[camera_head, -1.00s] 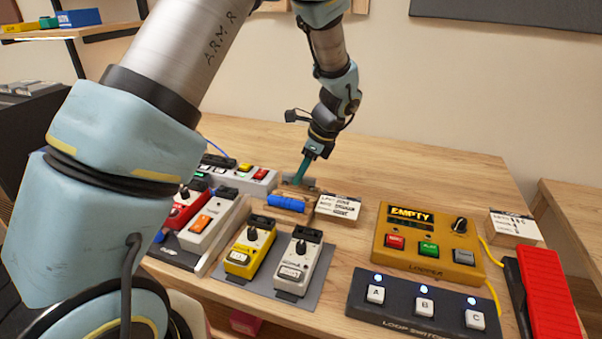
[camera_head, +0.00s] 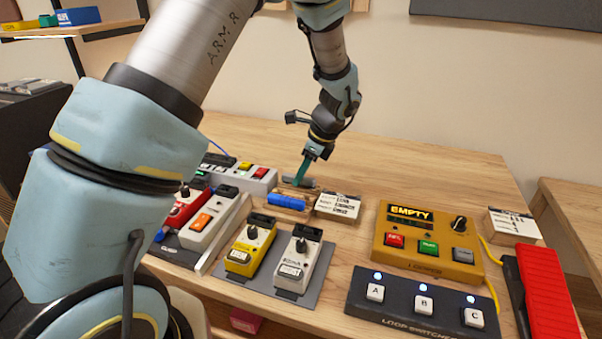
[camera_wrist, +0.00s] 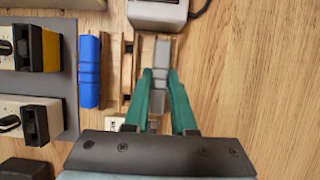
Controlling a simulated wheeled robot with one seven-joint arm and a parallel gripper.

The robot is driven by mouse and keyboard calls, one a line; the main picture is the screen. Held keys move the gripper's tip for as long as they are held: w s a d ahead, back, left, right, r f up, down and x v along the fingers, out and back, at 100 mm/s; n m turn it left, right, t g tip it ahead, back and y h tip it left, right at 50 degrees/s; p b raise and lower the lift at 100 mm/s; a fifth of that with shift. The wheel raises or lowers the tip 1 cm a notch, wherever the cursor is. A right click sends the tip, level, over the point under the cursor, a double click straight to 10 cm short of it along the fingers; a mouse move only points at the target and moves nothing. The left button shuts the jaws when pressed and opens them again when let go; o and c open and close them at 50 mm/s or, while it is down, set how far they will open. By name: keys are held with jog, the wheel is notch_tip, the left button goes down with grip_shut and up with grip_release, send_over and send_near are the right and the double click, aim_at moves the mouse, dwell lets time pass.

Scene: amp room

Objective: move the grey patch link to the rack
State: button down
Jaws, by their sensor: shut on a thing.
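The grey patch link (camera_wrist: 161,76) is between the teal fingers of my gripper (camera_wrist: 161,88), which are shut on it. In the head view the grey link (camera_head: 299,181) is at the back of a small wooden rack (camera_head: 293,213); the wrist view shows it over the right part of the wooden rack (camera_wrist: 127,70). I cannot tell whether it rests in the rack or is just above it. A blue link (camera_head: 287,201) lies along the rack's front side; it also shows left of the grey link in the wrist view (camera_wrist: 88,70).
A white label card (camera_head: 338,205) stands just right of the rack. A power strip (camera_head: 240,176) is left of it. Yellow and white pedals (camera_head: 298,262) are in front, with an orange looper (camera_head: 426,240) to the right. The table behind the rack is clear.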

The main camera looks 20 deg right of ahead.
dwell(0.3)
jog(key=shift+c, duration=1.3)
grip_release()
jog(key=shift+r, duration=0.1)
jog(key=shift+r+p, duration=3.1)
jog(key=shift+r, duration=0.3)
